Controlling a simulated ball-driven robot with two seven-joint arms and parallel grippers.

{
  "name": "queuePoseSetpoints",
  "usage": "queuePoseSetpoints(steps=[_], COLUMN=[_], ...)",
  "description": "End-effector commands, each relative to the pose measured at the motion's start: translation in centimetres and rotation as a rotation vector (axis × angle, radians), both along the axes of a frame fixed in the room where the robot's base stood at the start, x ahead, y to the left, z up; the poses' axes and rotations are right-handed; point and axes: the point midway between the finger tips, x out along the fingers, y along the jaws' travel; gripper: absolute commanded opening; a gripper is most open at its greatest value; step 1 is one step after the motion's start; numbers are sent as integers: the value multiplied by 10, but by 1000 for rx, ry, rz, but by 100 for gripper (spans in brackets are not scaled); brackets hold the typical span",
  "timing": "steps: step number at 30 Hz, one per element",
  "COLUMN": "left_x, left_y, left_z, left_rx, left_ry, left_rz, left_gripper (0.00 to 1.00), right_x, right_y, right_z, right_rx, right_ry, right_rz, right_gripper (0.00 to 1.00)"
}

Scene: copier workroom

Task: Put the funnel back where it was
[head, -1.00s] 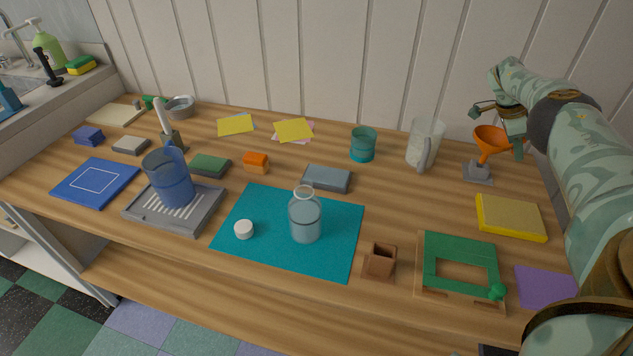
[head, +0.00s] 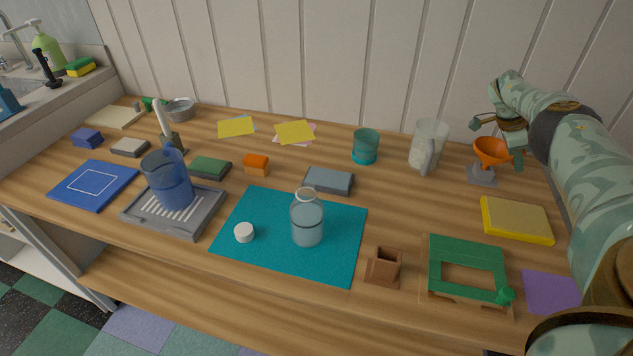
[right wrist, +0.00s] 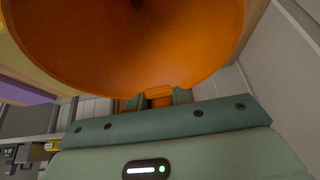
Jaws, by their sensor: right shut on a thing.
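The orange funnel (head: 490,152) is at the far right of the bench, upright, over a small grey stand (head: 483,176). The funnel's spout is hidden at the stand, so I cannot tell whether it is fully seated. My right gripper (head: 507,143) is at the funnel's right side, shut on it. In the right wrist view the funnel's bowl (right wrist: 130,45) fills the top, and my gripper's fingers (right wrist: 158,98) close on an orange tab at its rim. My left gripper is not in view.
A clear pitcher (head: 428,147) stands just left of the stand, with a teal cup (head: 365,146) further left. A yellow pad (head: 516,220) lies in front of the stand. A glass bottle (head: 307,220) stands on a teal mat (head: 341,254).

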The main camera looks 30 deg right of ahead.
Motion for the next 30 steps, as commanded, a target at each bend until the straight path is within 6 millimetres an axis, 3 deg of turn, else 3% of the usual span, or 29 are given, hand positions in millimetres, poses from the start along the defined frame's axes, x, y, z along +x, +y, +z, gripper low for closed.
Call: queuePoseSetpoints(steps=[22,23,25,30], left_x=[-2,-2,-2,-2], left_y=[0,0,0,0], left_z=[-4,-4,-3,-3], left_rx=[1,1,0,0], left_ry=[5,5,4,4], left_rz=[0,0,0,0], left_gripper=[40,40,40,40], right_x=[0,0,0,0], right_y=[0,0,0,0], right_z=[-9,-9,-8,-8], right_rx=[1,1,1,1], right_ry=[1,0,-1,-1], right_rz=[0,0,0,0], right_gripper=[0,24,44,47])
